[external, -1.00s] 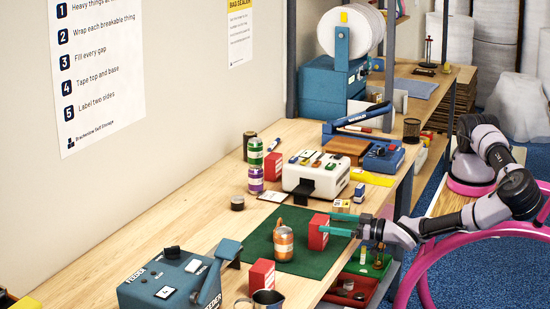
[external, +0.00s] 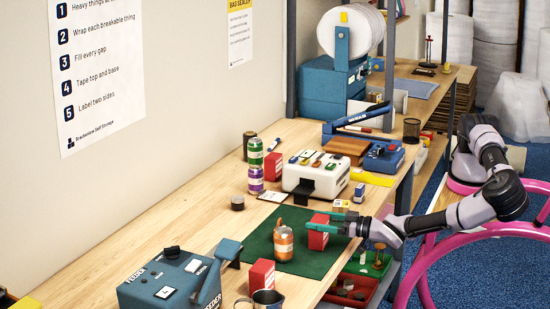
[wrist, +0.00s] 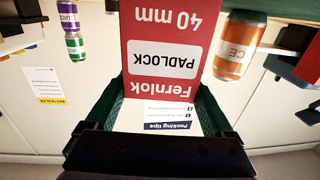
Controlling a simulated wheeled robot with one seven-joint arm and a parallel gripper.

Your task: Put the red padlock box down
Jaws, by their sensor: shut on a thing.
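The red padlock box (external: 318,232) is at the right part of the green mat (external: 262,246), held by my gripper (external: 334,222). In the wrist view the box (wrist: 160,85) fills the middle, upside down, with "PADLOCK 40 mm" on its face. The green fingers (wrist: 160,110) are on either side of it. I cannot tell whether its bottom touches the mat. An orange can (external: 284,244) stands on the mat to the left of the box; it also shows in the wrist view (wrist: 238,48).
Another red box (external: 262,274) stands by the mat's front edge, near a metal mug (external: 267,299). A third red box (external: 272,167) stands farther back. A white machine (external: 316,175) is behind the mat; a blue feeder (external: 172,279) is at front left.

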